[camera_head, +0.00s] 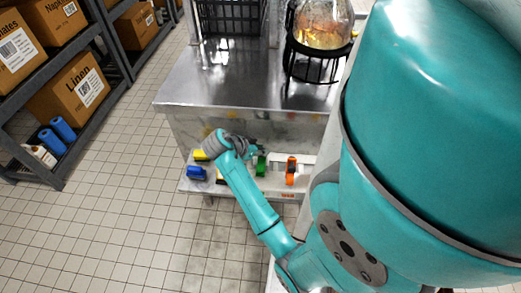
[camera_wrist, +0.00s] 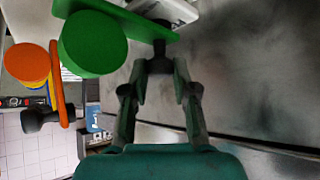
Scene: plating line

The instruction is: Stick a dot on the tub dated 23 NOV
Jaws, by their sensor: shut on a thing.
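My gripper (camera_wrist: 160,66) is shut on the dark knob of a green dispenser (camera_wrist: 93,44), which has a round green drum on a flat green plate. In the head view my gripper (camera_head: 253,151) is small, at the low shelf under the steel counter, with the green dispenser (camera_head: 261,166) beside it. I cannot tell whether the dispenser touches the shelf. No tub with a readable 23 NOV date shows in either view.
An orange dispenser (camera_head: 291,171) stands right of the green one; it also shows in the wrist view (camera_wrist: 29,63). A blue item (camera_head: 196,172) and yellow items (camera_head: 200,155) are at left. The steel counter (camera_head: 240,90) overhangs the shelf. The tiled floor (camera_head: 120,210) at left is clear.

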